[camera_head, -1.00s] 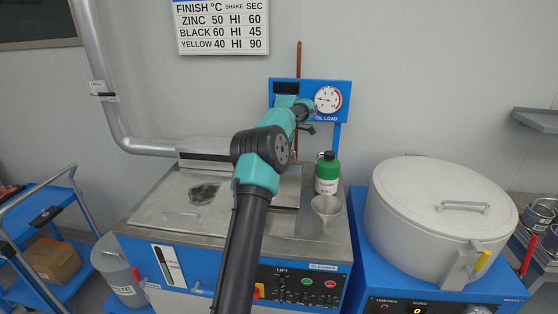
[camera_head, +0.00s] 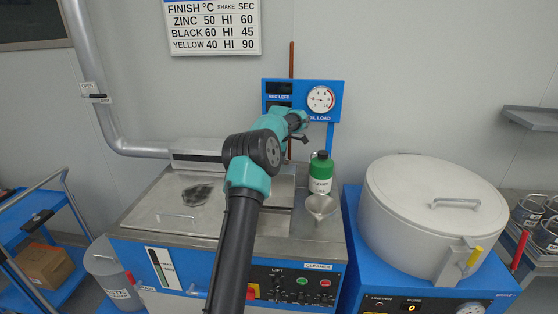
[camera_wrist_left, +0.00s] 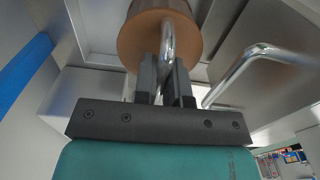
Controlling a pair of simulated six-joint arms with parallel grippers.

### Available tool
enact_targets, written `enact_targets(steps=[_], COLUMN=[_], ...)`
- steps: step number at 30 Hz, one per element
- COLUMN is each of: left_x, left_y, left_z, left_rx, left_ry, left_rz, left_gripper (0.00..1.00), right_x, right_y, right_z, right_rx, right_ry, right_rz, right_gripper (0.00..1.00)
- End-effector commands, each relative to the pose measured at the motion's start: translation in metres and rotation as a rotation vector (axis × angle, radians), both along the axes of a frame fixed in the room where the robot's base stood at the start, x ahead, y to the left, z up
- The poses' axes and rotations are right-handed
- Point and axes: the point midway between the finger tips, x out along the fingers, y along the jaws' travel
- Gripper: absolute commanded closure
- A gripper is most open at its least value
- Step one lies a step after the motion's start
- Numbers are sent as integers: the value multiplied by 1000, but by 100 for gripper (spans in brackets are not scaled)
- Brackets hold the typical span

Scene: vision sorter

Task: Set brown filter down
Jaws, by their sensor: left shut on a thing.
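The brown filter (camera_wrist_left: 160,45) is a round brown cylinder with a curved metal handle, seen at the top of the left wrist view. My left gripper (camera_wrist_left: 166,75) is shut on that handle, with one dark finger on each side of it. In the head view my left gripper (camera_head: 301,129) is in front of the blue gauge panel, above the back of the cleaner. The filter cannot be made out there, and my arm covers part of that area. My right gripper is not in view.
The steel-topped cleaner (camera_head: 150,213) lies under my arm. A large lidded drum (camera_head: 400,225) stands farther right. A blue cart (camera_head: 75,265) is at left.

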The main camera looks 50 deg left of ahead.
Motion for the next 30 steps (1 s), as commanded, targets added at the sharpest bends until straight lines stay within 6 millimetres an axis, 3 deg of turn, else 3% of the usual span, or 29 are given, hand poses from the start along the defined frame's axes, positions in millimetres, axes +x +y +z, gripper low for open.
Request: enact_targets(steps=[1, 2, 9, 20, 26, 30], left_x=[0, 0, 0, 0, 0, 0], left_y=[0, 0, 0, 0, 1, 1], left_z=[-1, -2, -1, 3, 24, 49], left_rx=[-1, -1, -1, 1, 1, 2], left_ry=[1, 1, 1, -1, -3, -4], left_rz=[0, 0, 0, 1, 1, 2], left_gripper=[100, 86, 63, 63, 63, 63], right_x=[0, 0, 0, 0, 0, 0], right_y=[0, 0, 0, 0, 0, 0], right_z=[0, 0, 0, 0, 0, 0], right_rx=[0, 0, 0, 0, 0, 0], right_ry=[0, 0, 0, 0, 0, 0], right_rz=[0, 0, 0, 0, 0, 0], right_gripper=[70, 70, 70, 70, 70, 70])
